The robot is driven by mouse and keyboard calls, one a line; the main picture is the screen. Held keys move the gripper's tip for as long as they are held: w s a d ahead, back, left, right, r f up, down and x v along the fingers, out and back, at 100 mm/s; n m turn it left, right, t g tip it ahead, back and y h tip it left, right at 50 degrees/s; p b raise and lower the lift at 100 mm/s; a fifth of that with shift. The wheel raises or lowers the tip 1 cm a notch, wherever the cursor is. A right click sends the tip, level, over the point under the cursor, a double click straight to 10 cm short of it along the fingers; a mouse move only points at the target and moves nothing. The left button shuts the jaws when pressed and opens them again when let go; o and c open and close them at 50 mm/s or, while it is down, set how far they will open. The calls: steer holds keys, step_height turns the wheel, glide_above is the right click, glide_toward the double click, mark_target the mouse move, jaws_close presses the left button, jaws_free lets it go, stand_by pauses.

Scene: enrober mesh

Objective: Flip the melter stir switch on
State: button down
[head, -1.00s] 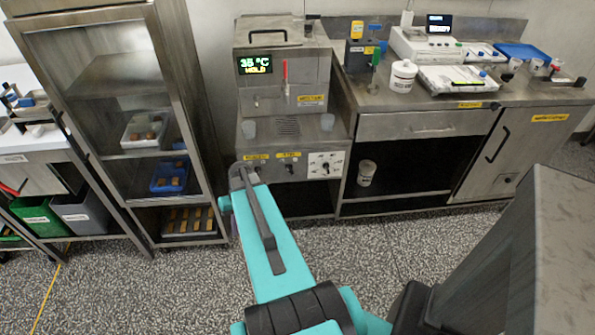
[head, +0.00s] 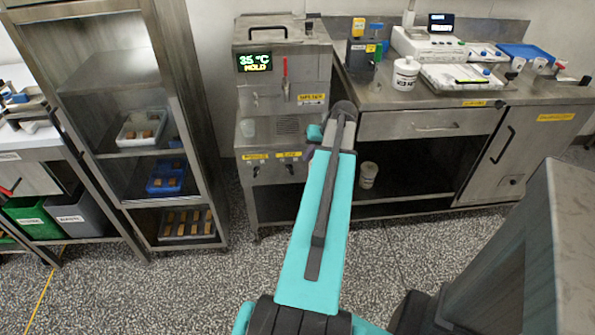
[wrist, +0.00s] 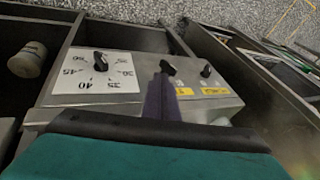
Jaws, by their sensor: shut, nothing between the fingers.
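The melter (head: 285,85) is a steel machine with a lit display (head: 254,62) reading 35 °C HOLD. Its front panel has two small black switches with yellow labels. The stir switch (head: 290,169) is the right one in the head view, just left of my arm. In the wrist view, seen from the other way up, the stir switch (wrist: 168,66) stands between the dial (wrist: 100,62) and the other switch (wrist: 206,71). My gripper (wrist: 161,84) is shut and empty, its dark purplish fingers overlapping the stir switch's base. Contact and switch position cannot be told.
My arm hides the dial in the head view. A counter (head: 385,92) with a white jar (head: 405,74) and scale stands to the right. A tall glass-fronted cabinet (head: 205,200) stands to the left. The floor in front is clear.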

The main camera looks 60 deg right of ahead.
steer(key=shift+s+d+r, duration=0.85)
steer(key=shift+s+d, duration=0.25)
steer(key=shift+s, duration=0.05)
glide_toward(294, 172)
step_height(294, 172, down, 3)
steer(key=d, duration=0.2)
steer(key=shift+w+a+f+p, duration=0.2)
steer(key=shift+w+a, duration=0.1)
steer(key=shift+a, duration=0.1)
steer(key=shift+w+a+f+p, duration=0.1)
steer(key=shift+w+a+p, duration=0.15)
steer(key=shift+a, duration=0.15)
steer(key=shift+w+a+f, duration=0.35)
steer(key=shift+w+f, duration=0.05)
steer(key=shift+w, duration=0.15)
